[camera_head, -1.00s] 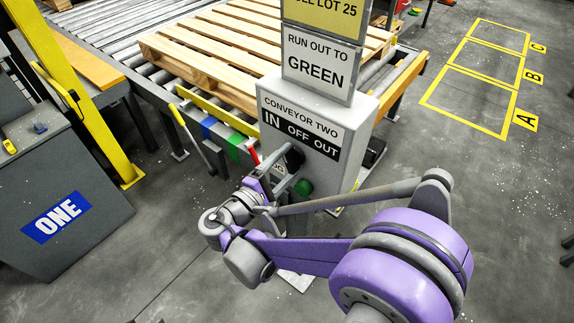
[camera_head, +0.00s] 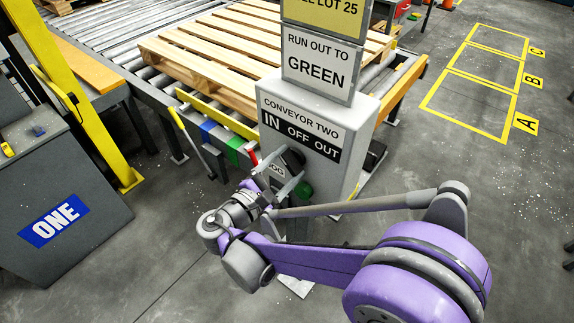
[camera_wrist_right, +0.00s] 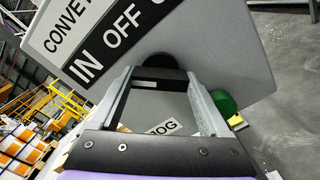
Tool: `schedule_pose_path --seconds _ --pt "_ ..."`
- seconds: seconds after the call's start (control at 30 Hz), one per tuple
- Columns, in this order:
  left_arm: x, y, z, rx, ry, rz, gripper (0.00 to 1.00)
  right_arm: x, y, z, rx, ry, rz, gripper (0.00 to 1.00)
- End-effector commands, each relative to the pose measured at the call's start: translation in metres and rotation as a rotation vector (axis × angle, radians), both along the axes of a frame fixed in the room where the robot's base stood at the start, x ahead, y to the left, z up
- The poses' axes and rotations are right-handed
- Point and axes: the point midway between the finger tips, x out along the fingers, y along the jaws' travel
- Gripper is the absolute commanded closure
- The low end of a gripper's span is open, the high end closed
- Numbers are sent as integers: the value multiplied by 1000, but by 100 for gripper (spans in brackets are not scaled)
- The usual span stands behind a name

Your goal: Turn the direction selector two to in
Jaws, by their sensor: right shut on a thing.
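Direction selector two is a black knob (camera_head: 293,158) on the front of the grey conveyor two box (camera_head: 357,128), under a label (camera_head: 300,132) reading IN, OFF, OUT. My right gripper (camera_head: 285,171) is at the knob, its fingers on either side of it. In the right wrist view, the gripper (camera_wrist_right: 160,80) is shut on the knob's dark bar, with the round black base (camera_wrist_right: 172,62) behind it. Which word the knob points to is hard to tell. My left gripper is not in view.
A green button (camera_head: 304,190) sits just below the knob, close to my right fingers; it also shows in the right wrist view (camera_wrist_right: 223,103). A wooden pallet (camera_head: 205,75) lies on the rollers behind. A grey cabinet marked ONE (camera_head: 85,190) stands at left.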

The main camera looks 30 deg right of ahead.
Motion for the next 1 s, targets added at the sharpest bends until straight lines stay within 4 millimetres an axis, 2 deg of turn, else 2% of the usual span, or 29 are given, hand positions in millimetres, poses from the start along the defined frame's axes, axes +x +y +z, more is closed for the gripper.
schedule_pose_path --seconds 0.17,0.2,0.3,0.53,0.67,1.0 --pt "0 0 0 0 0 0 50 0 0 0 2 0 0 76" --pt "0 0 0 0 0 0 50 0 0 0 2 0 0 17" --pt "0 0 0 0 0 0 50 0 0 0 1 -1 1 0" --pt "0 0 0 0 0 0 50 0 1 0 1 -1 1 0" --pt "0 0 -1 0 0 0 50 -3 9 0 1 -1 2 0" --pt "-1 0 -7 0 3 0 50 -28 70 -1 2 0 6 0"
